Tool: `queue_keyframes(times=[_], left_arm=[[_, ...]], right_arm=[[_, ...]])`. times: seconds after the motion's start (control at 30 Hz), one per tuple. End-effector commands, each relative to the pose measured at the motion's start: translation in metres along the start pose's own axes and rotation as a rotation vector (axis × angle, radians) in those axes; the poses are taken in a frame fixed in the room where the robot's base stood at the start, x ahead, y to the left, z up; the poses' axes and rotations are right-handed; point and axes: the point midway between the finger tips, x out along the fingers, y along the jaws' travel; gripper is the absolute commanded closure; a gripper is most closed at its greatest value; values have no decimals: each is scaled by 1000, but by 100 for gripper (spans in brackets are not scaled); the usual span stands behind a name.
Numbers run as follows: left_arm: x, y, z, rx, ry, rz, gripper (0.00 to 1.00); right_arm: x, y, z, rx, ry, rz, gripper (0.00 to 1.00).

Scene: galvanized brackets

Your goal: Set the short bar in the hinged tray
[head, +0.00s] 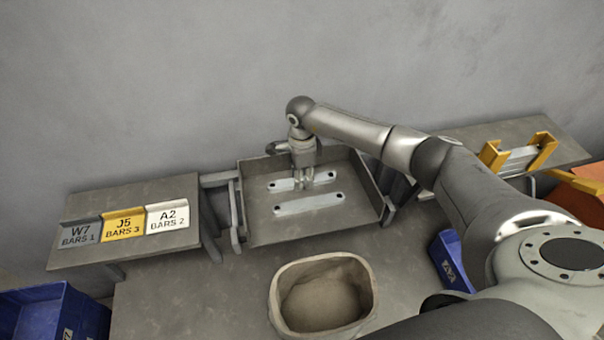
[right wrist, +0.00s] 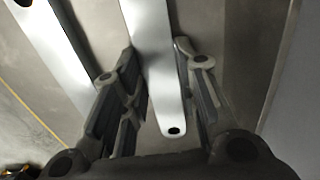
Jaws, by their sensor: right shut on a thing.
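The hinged tray (head: 262,228) is a grey open metal tray in the middle of the head view. Two flat pale metal bars with a hole near each end lie nearly parallel over its floor. My right gripper (head: 307,182) points down into the tray and is shut on the rear one, the short bar (head: 285,185). In the right wrist view the short bar (right wrist: 155,60) passes between the fingers, its holed end towards me. I cannot tell whether it touches the tray floor. The other bar (head: 309,203) lies in front, apart from it; it shows at left in the wrist view (right wrist: 58,45).
A side table at left bears labelled plates, W7 (head: 80,234), J5 (head: 123,224) and A2 (head: 167,217). A tan bin (head: 277,300) stands in front of the tray. Blue bins (head: 48,312) sit low on both sides. A yellow-ended rack (head: 519,158) stands at right.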

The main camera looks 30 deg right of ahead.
Motion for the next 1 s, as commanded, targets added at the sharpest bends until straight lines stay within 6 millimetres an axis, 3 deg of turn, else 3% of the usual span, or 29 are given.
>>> queue_keyframes(times=[0.23, 0.27, 0.4, 0.8, 1.0], left_arm=[[2, -2, 3, 1, -4, -2, 50], [2, -2, 3, 1, -4, -3, 50], [2, -3, 3, 2, -5, -3, 50], [2, -3, 4, 2, -5, -4, 50], [10, -3, 4, 2, -5, -4, 50]], right_arm=[[1, 0, 0, 0, -1, -2, 100], [1, 0, 0, 0, 0, -1, 69], [1, 0, 0, 0, 0, -1, 51], [-3, -1, 0, 0, -1, -2, 50], [-35, -2, 0, -1, -2, -7, 50]])
